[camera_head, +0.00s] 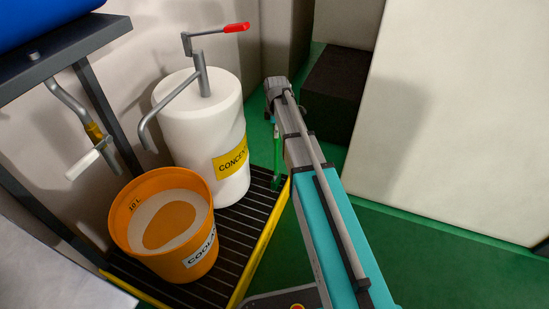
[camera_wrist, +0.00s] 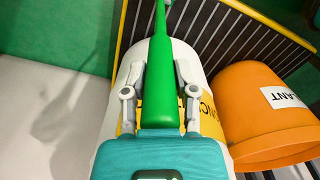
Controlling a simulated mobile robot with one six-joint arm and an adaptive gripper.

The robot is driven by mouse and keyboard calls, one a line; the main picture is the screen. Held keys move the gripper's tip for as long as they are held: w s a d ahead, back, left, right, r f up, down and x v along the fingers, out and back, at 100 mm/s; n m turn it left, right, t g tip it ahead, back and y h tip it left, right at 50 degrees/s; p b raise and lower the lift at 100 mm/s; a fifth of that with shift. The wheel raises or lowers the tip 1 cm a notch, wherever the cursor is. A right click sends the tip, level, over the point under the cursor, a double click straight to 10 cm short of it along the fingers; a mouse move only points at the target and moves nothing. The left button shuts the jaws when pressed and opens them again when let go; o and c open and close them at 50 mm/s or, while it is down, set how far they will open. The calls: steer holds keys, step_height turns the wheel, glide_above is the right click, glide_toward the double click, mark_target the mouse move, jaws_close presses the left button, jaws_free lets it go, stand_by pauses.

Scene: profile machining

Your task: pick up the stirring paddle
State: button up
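The stirring paddle (camera_wrist: 160,75) shows in the wrist view as a green handle with a thin green shaft running away from my palm. In the head view it is a thin green upright strip (camera_head: 277,157) just right of the white drum. My gripper (camera_wrist: 160,72) has one finger on each side of the handle. Both fingers lean inward and appear to press on it. In the head view my gripper (camera_head: 277,88) is at the top of the strip, with its fingers mostly hidden. The paddle's lower end is not clearly visible.
A white concentrate drum (camera_head: 202,130) with a red-handled pump stands left of my arm. An orange coolant bucket (camera_head: 190,262) stands in front of it. Both rest on a black slatted grate (camera_head: 262,212) with a yellow edge. A pale panel (camera_head: 455,120) stands right; green floor is between.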

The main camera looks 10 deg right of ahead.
jaws_close()
steer(key=shift+r, duration=0.1)
step_height(320, 180, up, 10)
steer(key=p, duration=1)
stand_by(0.8)
step_height(320, 180, up, 50)
steer(key=p, duration=5)
steer(key=shift+r, duration=0.2)
steer(key=shift+s, duration=0.1)
